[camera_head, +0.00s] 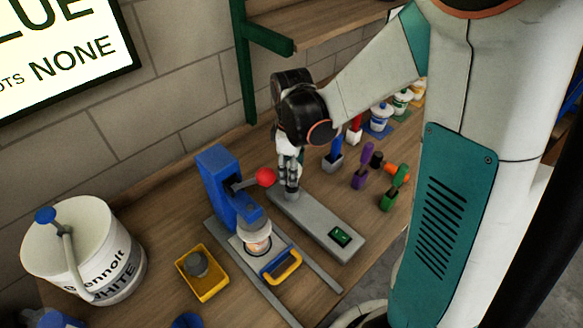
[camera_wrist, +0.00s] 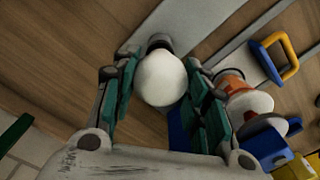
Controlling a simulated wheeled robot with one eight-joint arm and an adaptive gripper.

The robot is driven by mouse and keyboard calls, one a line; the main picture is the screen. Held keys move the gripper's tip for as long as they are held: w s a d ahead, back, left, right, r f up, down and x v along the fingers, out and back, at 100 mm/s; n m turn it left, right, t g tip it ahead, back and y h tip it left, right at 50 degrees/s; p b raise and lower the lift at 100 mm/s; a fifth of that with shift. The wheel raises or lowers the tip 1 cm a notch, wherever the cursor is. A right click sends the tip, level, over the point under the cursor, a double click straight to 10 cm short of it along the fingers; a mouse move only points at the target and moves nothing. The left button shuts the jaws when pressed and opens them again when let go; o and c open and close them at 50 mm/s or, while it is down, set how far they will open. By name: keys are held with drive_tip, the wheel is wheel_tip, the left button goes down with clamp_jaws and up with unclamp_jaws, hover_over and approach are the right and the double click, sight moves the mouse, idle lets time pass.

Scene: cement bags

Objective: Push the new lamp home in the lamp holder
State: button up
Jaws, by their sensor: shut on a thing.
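The new lamp, a round white bulb (camera_wrist: 162,78), sits between the teal finger pads of my gripper (camera_wrist: 160,95) in the wrist view, and my gripper is shut on it. Past the bulb, a dark socket collar (camera_wrist: 160,42) shows on the grey bar of the lamp holder. In the head view my gripper (camera_head: 289,168) points down over the far end of the lamp holder's grey bar (camera_head: 310,217). A green switch (camera_head: 340,236) is at the bar's near end. The bulb is mostly hidden by the fingers there, and how deep its base sits I cannot tell.
A blue press (camera_head: 223,190) with a red-knobbed lever (camera_head: 265,177) stands close left of my gripper. A yellow tray (camera_head: 203,288) and a white bucket (camera_head: 120,265) are further left. Purple (camera_head: 364,165) and green (camera_head: 394,188) handled tools stand to the right.

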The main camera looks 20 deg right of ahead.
drive_tip(key=shift+f+b, duration=0.45)
drive_tip(key=shift+b, duration=0.3)
idle(1.3)
idle(0.5)
drive_tip(key=o, duration=1.4)
drive_tip(key=shift+c, duration=0.2)
drive_tip(key=shift+r, duration=0.2)
drive_tip(key=shift+r+p, duration=2.15)
drive_tip(key=shift+r, duration=0.7)
drive_tip(key=shift+r, duration=0.1)
